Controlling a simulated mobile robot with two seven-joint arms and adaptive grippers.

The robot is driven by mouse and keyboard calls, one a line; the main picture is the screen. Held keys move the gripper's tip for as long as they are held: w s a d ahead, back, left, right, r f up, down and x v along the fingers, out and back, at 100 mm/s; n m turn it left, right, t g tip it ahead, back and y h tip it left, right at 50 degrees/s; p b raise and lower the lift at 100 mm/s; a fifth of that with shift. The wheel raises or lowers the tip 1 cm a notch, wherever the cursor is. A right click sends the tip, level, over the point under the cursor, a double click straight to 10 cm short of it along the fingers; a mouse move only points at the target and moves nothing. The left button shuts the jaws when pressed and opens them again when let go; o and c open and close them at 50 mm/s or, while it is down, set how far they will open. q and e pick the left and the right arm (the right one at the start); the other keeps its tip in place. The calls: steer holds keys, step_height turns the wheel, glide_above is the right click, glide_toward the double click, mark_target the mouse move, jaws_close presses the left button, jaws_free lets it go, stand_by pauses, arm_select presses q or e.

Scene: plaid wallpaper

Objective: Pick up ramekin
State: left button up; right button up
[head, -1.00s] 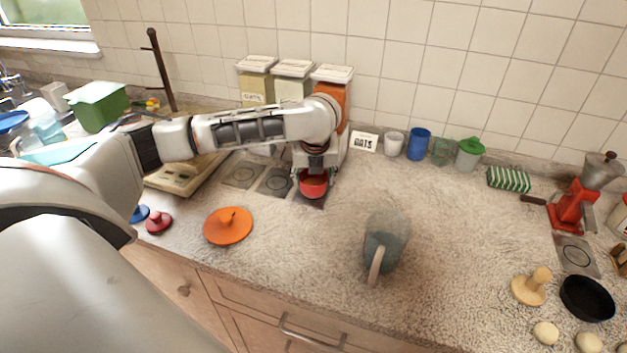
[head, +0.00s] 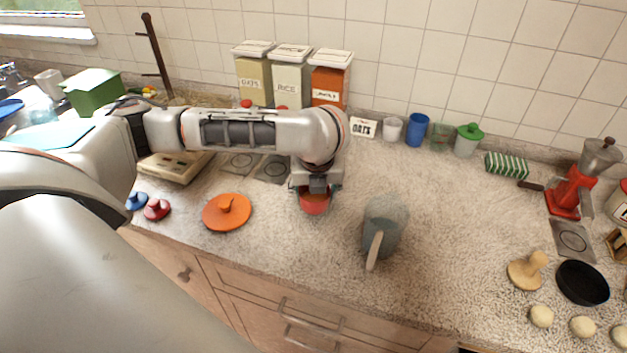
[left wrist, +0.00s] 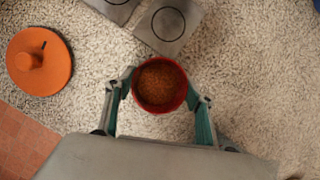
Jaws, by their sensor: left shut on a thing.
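The ramekin (head: 313,204) is a small red cup. In the left wrist view the ramekin (left wrist: 160,108) shows a red rim and a brown grainy filling. My left gripper (head: 316,192) is shut on it, with one finger on each side. In the left wrist view the fingers of my left gripper (left wrist: 160,97) press against the rim from both sides. The ramekin is upright over the counter; its height above the surface is hard to tell. My right gripper is not in view.
An orange lid (head: 227,212) lies to the left and a grey-blue pitcher (head: 385,225) stands to the right. Grey square mats (head: 272,168) lie behind. Canisters (head: 291,78) stand by the wall. Counter between pitcher and wooden stamp (head: 527,270) is clear.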

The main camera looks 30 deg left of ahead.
arm_select(q)
steer(key=shift+s+d, duration=1)
steer(key=shift+s, duration=0.3)
steer(key=shift+s+d, duration=0.95)
steer(key=shift+s, duration=0.35)
steer(key=shift+d, duration=0.2)
